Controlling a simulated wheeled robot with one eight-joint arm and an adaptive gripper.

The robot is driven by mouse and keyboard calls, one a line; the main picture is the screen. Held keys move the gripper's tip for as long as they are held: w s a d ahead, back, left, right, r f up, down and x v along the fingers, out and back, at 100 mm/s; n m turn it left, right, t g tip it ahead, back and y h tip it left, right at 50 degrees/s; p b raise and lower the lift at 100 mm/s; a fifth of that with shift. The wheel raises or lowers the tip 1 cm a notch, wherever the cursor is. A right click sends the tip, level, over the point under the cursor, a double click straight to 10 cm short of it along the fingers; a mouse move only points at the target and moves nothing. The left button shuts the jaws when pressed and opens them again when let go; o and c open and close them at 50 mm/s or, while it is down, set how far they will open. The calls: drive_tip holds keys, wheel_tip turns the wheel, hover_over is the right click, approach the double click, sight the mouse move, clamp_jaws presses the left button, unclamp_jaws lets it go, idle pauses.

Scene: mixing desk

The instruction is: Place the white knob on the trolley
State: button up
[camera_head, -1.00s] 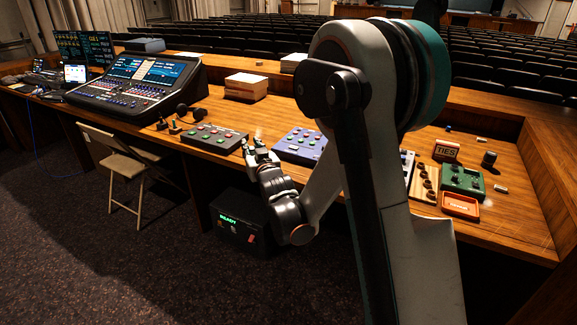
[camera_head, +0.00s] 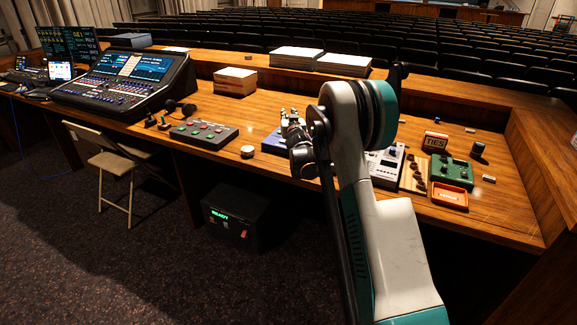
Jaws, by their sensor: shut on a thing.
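My gripper (camera_head: 288,113) is raised over the desk, in front of the blue button box (camera_head: 272,143), with its fingers pointing up and away. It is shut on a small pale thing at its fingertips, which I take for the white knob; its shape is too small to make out. A round white-topped piece (camera_head: 247,151) sits on the desk near the front edge, to the left of and below the gripper. I cannot make out a trolley in this view.
A grey panel with coloured buttons (camera_head: 203,134) and a large mixing console (camera_head: 125,82) stand to the left. A grey device (camera_head: 386,164), green box (camera_head: 451,171) and orange tray (camera_head: 449,196) stand right. A folding chair (camera_head: 111,163) stands in front.

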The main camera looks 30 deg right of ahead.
sight(288, 164)
wheel_tip(288, 164, down, 20)
drive_tip(key=b, duration=0.7)
drive_tip(key=shift+r, duration=0.25)
drive_tip(key=shift+f, duration=0.2)
drive_tip(key=o, duration=0.8)
drive_tip(key=shift+a, duration=0.1)
